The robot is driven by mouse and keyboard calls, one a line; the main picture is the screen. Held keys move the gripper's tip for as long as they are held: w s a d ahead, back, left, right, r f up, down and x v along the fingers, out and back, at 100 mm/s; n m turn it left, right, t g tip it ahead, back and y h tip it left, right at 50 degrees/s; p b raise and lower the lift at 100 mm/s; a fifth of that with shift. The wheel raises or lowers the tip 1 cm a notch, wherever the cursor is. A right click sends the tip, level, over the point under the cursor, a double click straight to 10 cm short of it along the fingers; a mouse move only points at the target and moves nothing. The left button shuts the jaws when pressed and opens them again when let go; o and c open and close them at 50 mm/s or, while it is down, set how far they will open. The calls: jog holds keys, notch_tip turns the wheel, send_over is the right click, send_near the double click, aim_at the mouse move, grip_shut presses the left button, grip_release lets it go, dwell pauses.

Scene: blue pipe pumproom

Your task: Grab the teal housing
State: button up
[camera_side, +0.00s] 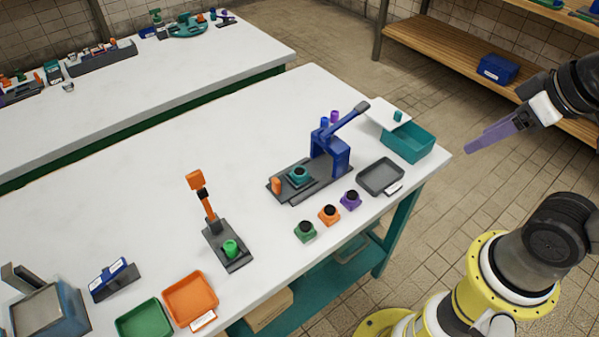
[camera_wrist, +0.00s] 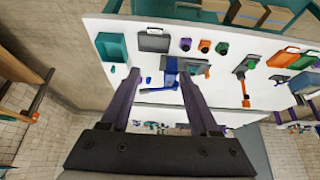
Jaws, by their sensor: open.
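The teal housing (camera_side: 299,175), a small block with a dark round opening on top, sits on the dark base plate (camera_side: 283,193) of the blue lever press (camera_side: 330,158). An orange piece (camera_side: 276,185) stands at its left on the same plate. My gripper (camera_side: 468,149) is open and empty, out past the right end of the table, well away from the housing.
Green (camera_side: 305,232), orange (camera_side: 329,215) and purple (camera_side: 350,200) housings stand along the front edge. A grey tray (camera_side: 380,177) and a teal box (camera_side: 412,144) with a white lid lie right of the press. An orange lever tool (camera_side: 208,205) stands left. The table's middle back is clear.

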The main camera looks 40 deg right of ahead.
jog(key=shift+o, duration=1)
